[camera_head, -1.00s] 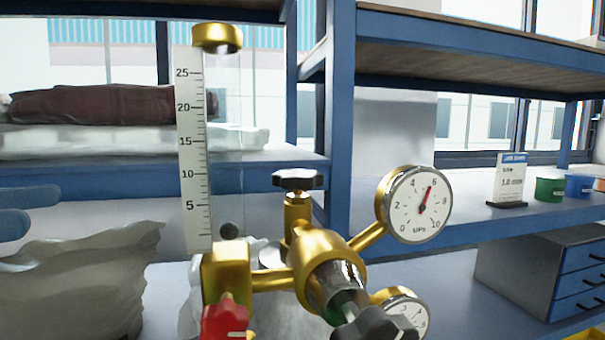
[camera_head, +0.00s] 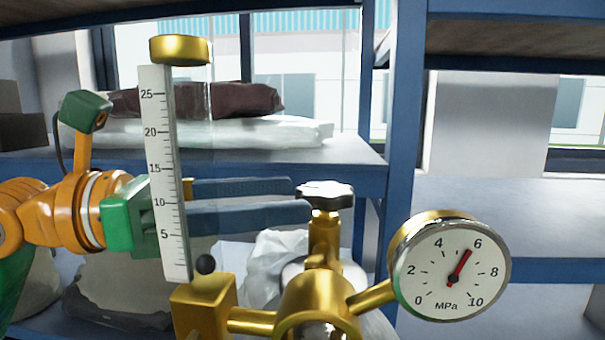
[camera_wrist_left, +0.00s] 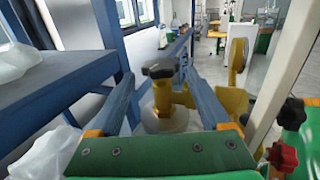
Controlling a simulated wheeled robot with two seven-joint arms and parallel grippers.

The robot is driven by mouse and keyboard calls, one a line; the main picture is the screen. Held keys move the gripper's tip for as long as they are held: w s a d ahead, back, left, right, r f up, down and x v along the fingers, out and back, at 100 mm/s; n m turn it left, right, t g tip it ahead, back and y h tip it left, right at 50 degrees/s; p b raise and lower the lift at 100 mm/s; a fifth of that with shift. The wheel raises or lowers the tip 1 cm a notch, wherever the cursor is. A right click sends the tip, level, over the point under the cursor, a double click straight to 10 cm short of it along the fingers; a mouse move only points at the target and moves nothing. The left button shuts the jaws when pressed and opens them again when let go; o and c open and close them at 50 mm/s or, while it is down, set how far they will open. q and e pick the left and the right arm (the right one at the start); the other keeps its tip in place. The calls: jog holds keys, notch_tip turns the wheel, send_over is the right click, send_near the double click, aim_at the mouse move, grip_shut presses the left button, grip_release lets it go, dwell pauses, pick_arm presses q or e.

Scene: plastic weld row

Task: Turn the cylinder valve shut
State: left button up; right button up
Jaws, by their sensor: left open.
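The cylinder valve has a dark lobed handwheel (camera_head: 325,195) on an upright brass stem (camera_head: 323,238). My left gripper (camera_head: 301,197) reaches in from the left behind the flow tube, with its two long blue fingers apart and pointing at the handwheel. In the left wrist view the handwheel (camera_wrist_left: 160,68) shows between the fingertips and a little beyond them, with no clear contact. The gripper (camera_wrist_left: 160,77) is open and empty. A pressure gauge (camera_head: 450,270) has its red needle just under 6 MPa. My right gripper is not in view.
The scaled flow tube (camera_head: 165,180) with a brass cap (camera_head: 179,50) stands in front of my left gripper. A red knob (camera_wrist_left: 283,158) is at the lower right of the wrist view. A blue shelf (camera_wrist_left: 60,80) runs along the left there. White bags (camera_head: 280,265) lie behind the valve.

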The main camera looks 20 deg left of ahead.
aim_at(304, 184)
pick_arm(q)
jog(key=p+x, duration=0.1)
jog(key=x, duration=0.2)
jog(key=shift+d, duration=0.1)
jog(key=shift+s, duration=0.1)
jog(key=c, duration=1.1)
jog(key=shift+g, duration=0.3)
jog(key=m+g+h, duration=0.2)
jog(key=g, duration=0.1)
jog(key=w+m+g, duration=0.1)
jog(key=m+g, duration=0.1)
jog(key=shift+a+h, duration=0.25)
jog(key=shift+h, duration=0.15)
jog(key=m+g, duration=0.1)
jog(key=g, duration=0.1)
jog(key=m+g, duration=0.2)
jog(key=g, duration=0.1)
jog(key=w+m+g, duration=0.1)
jog(key=g, duration=0.1)
jog(key=shift+m+g, duration=0.3)
jog(key=shift+m, duration=0.1)
jog(key=shift+g, duration=0.3)
